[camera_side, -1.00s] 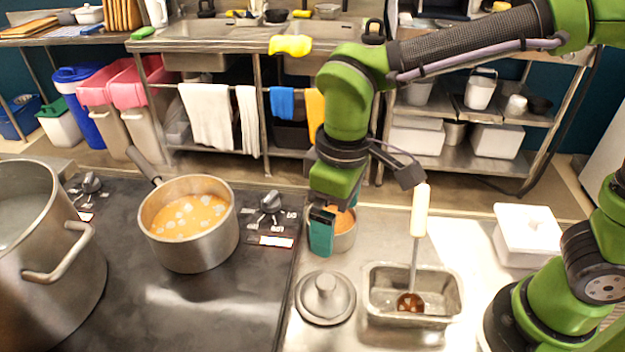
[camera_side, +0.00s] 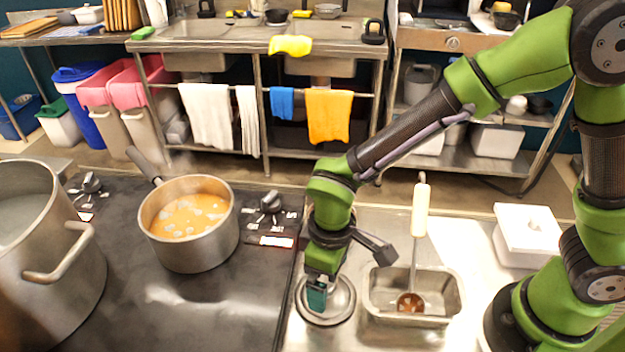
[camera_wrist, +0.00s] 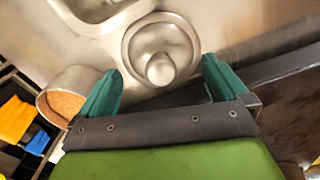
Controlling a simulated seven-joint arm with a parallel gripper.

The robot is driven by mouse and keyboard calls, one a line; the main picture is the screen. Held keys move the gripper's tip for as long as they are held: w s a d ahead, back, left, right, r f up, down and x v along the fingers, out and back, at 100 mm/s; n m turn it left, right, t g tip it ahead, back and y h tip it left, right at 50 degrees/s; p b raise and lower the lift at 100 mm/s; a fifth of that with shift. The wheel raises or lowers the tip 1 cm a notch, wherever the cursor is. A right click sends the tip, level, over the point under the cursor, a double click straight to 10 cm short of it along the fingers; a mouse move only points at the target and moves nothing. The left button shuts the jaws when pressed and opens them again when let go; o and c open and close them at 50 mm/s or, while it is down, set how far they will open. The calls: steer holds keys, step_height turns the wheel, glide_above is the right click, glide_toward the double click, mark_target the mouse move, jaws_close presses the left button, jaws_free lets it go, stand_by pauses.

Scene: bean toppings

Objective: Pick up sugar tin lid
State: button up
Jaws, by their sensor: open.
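The sugar tin lid (camera_side: 342,306) is a round metal lid lying flat on the steel counter, left of the metal bin. Its raised knob (camera_wrist: 160,69) shows in the wrist view. My gripper (camera_side: 317,296) is over the lid and hides the knob in the side view. In the wrist view my gripper (camera_wrist: 160,82) is open, with one green finger on each side of the knob and nothing held. I cannot tell how far the fingertips are above the lid. An open tin with brown contents (camera_wrist: 66,103) stands beside the lid in the wrist view.
A rectangular metal bin (camera_side: 376,318) with an upright white-handled ladle (camera_side: 420,215) stands right of the lid. The stove (camera_side: 250,300) is on the left, with a pan of orange beans (camera_side: 195,245) and a large pot (camera_side: 40,255). A white box (camera_side: 528,240) is at right.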

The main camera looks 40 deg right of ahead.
mark_target(329, 287)
step_height(329, 287, down, 4)
steer(key=shift+r, duration=0.2)
steer(key=c, duration=0.9)
